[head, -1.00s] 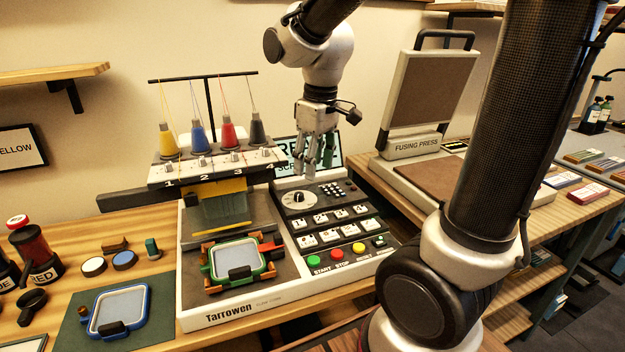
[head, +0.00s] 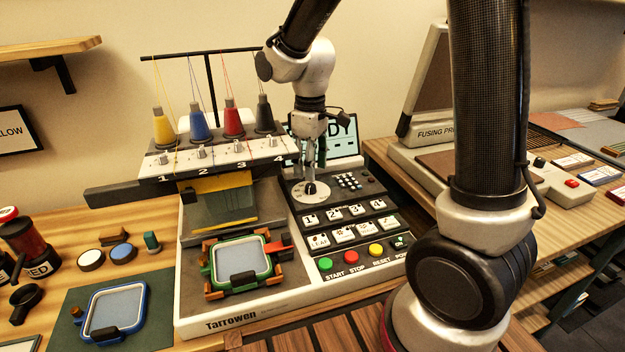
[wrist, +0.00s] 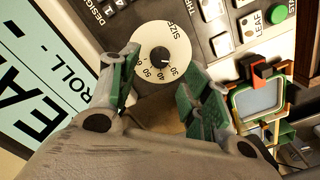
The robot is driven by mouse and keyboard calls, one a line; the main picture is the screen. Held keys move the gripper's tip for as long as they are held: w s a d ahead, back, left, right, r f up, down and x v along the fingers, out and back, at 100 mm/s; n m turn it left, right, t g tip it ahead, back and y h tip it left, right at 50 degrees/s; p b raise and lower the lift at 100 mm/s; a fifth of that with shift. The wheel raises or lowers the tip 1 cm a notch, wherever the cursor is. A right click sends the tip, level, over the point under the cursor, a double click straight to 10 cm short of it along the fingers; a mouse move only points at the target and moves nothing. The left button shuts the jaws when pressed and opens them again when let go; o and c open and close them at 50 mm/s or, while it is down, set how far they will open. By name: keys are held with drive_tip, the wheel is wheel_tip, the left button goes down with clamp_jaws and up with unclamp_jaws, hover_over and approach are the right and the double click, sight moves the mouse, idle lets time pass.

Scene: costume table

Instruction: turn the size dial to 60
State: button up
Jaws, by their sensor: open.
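The size dial (head: 299,193) is a white disc with a black knob on the embroidery machine's control panel. In the wrist view the dial (wrist: 148,74) shows numbers including 30, 40 and 50, with the word SIZE beside it. A small white mark on the black knob (wrist: 160,54) points toward the 30 side; its exact setting is hard to read. My gripper (head: 311,178) points down at the dial. In the wrist view my gripper (wrist: 163,68) is open, its green-padded fingers on either side of the dial's near part, with nothing held. Contact with the knob cannot be told.
Label buttons (head: 346,211) and coloured buttons (head: 350,255) lie in front of the dial. A lit screen (head: 342,146) stands behind it. Thread cones (head: 232,120) and a green hoop (head: 240,260) are to the left; a fusing press (head: 425,120) is to the right.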

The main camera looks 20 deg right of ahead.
sight(311, 185)
wheel_tip(311, 185, down, 5)
drive_tip(key=shift+f, duration=0.15)
drive_tip(key=shift+c, duration=0.2)
drive_tip(key=c, duration=1)
